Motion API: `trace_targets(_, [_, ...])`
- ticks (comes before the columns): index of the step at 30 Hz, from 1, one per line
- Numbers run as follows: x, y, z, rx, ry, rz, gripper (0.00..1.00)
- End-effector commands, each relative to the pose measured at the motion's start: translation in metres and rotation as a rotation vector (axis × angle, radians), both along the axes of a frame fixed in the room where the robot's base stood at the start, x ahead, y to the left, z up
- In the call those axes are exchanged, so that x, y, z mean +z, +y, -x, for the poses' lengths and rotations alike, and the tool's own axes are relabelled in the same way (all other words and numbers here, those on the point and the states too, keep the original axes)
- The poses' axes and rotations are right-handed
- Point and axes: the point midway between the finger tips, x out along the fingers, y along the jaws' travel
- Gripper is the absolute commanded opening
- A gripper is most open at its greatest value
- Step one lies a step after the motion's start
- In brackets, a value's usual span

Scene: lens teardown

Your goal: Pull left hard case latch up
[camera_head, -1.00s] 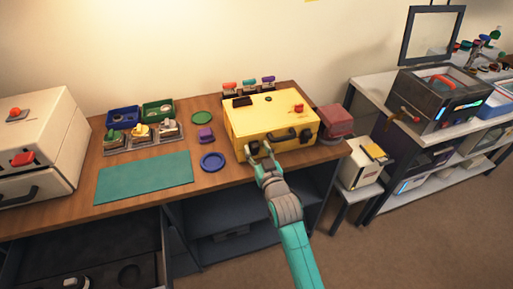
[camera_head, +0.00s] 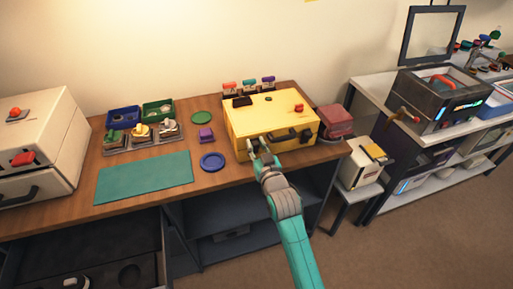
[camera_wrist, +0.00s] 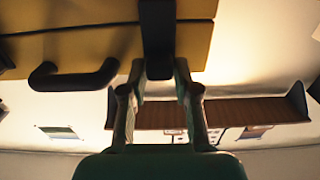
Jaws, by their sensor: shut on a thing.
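The yellow hard case (camera_head: 270,118) stands shut near the right end of the wooden bench, its front facing me. Its dark carry handle (camera_head: 285,137) is at the middle of the front, and it also shows in the wrist view (camera_wrist: 72,79). My gripper (camera_head: 257,148) is at the left part of the case front. In the wrist view, the dark left latch (camera_wrist: 157,40) runs down across the case seam, and its lower end is between the fingertips of my gripper (camera_wrist: 161,72). My gripper is shut on it. In the head view my fingers mostly hide this latch.
A blue round dish (camera_head: 212,161), a purple block (camera_head: 206,134) and a teal mat (camera_head: 144,178) lie left of the case. A red item (camera_head: 335,119) sits close on its right. The bench's front edge runs just below my gripper.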

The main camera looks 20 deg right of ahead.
Motion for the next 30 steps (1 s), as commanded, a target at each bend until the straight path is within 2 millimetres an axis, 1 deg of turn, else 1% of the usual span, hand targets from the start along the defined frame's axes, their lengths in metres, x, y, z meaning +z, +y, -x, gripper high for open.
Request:
trace_targets(1, [0.009, 0.000, 0.000, 0.000, -0.005, 0.000, 0.00])
trace_targets(3, [0.013, 0.000, 0.000, 0.000, -0.004, 0.000, 0.00])
trace_targets(9, [0.014, 0.000, 0.000, 0.000, -0.006, 0.000, 0.00])
trace_targets(10, [0.014, 0.000, 0.000, 0.000, -0.007, 0.000, 0.29])
trace_targets(11, [0.014, 0.000, 0.000, 0.000, -0.007, 0.000, 0.36])
trace_targets(12, [0.014, 0.000, 0.000, 0.000, -0.007, 0.000, 0.47])
trace_targets(13, [0.014, 0.000, 0.000, 0.000, -0.007, 0.000, 0.52])
trace_targets(23, [0.012, 0.000, 0.001, 0.000, -0.003, 0.000, 0.52])
trace_targets(26, [0.012, 0.000, 0.008, 0.000, -0.002, 0.000, 0.52])
trace_targets(30, [0.011, 0.000, 0.027, 0.000, -0.001, 0.000, 0.52])
